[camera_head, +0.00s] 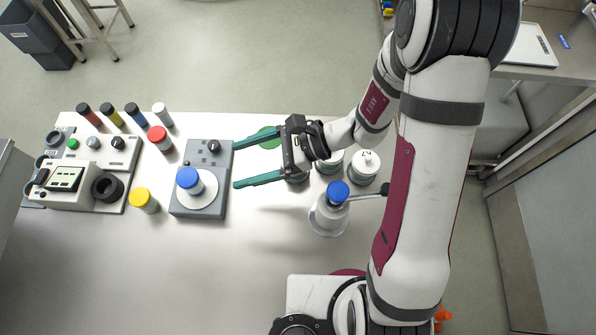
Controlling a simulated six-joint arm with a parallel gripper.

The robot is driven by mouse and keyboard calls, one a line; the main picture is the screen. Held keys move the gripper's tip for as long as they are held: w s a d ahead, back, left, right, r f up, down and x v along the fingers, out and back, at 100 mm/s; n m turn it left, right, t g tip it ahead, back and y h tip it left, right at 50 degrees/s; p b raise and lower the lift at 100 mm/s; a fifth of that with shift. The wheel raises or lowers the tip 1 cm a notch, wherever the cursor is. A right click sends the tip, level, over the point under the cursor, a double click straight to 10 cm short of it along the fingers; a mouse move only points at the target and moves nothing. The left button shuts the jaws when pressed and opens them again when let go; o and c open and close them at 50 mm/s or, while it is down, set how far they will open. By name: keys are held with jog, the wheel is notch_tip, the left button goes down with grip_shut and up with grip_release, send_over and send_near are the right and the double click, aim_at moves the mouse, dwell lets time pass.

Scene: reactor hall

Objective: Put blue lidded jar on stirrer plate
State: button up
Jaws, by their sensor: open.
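The blue lidded jar (188,181) stands upright on the round white top of the grey stirrer plate (181,210), left of the middle of the table. My gripper (236,164) is open, with its two green fingers pointing left. The fingertips are just right of the stirrer plate, one on the far side and one on the near side. Nothing is between the fingers, and the jar is apart from them.
A red-lidded jar (159,136) and a yellow-lidded jar (144,200) stand left of the stirrer plate. Several capped tubes stand behind. A bottle with a blue cap (336,193) and white containers (364,166) stand to the right, close to my arm. The front table (150,275) is clear.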

jog(key=s+d+r+n+g+h, duration=0.2)
jog(key=s+d+r+n+h, duration=0.35)
jog(key=s+r+n, duration=0.2)
jog(key=s+d+r+n+t+h, duration=0.1)
jog(key=s+d+n+t+h, duration=0.2)
jog(key=d, duration=0.8)
jog(key=s+h, duration=0.2)
jog(key=h, duration=0.1)
jog(key=shift+d+r+t, duration=0.15)
jog(key=shift+d+t, duration=0.15)
jog(key=shift+d, duration=0.05)
dwell(0.3)
